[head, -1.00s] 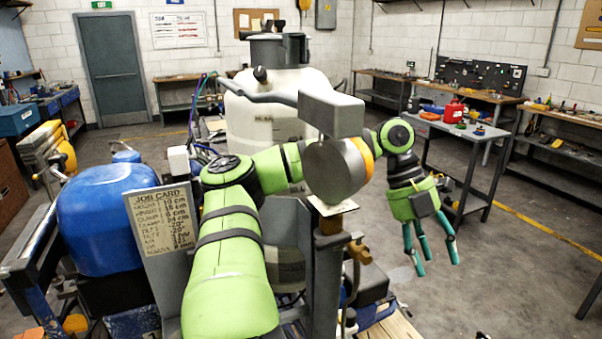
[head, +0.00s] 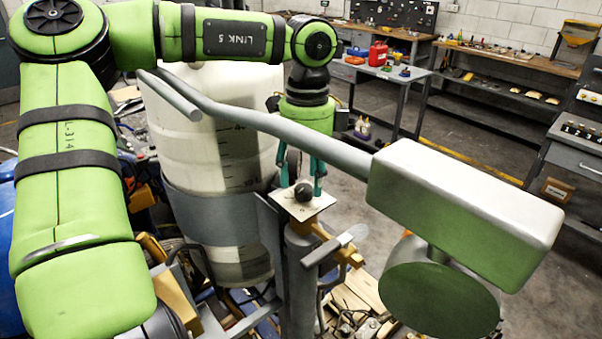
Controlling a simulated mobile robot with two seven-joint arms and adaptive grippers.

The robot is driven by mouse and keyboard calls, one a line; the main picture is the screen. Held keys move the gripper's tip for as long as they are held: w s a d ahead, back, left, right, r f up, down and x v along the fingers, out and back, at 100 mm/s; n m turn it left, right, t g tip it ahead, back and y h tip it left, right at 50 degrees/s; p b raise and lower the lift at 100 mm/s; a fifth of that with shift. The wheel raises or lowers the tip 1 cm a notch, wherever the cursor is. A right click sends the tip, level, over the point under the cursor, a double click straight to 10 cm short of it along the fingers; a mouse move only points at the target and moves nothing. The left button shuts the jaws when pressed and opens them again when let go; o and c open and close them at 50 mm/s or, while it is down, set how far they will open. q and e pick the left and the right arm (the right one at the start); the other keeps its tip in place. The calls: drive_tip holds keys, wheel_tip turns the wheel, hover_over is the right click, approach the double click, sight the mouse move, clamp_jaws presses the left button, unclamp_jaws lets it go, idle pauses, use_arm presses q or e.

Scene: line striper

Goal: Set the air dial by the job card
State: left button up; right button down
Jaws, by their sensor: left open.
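My left gripper (head: 301,183) points down with its teal fingers open over a pale square plate (head: 316,204) on top of a grey post (head: 301,272). A small round dark knob (head: 303,193) on the plate sits between the fingertips. It may be the air dial; I see no scale marks on it. I cannot tell whether the fingers touch the knob. The job card is out of view, and so is my right gripper.
A white tank (head: 215,135) stands behind the post. A grey lever (head: 335,246) sticks out below the plate. A bench with a red can (head: 378,53) stands behind.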

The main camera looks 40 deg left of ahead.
use_arm(q)
drive_tip(key=shift+a+f+p, duration=0.25)
drive_tip(key=shift+f+p, duration=0.05)
drive_tip(key=shift+f, duration=0.85)
clamp_jaws()
use_arm(e)
drive_tip(key=shift+a+r, duration=0.25)
drive_tip(key=shift+a, duration=0.3)
drive_tip(key=shift+a+r, duration=0.25)
drive_tip(key=shift+a, duration=0.25)
use_arm(q)
drive_tip(key=shift+f, duration=0.1)
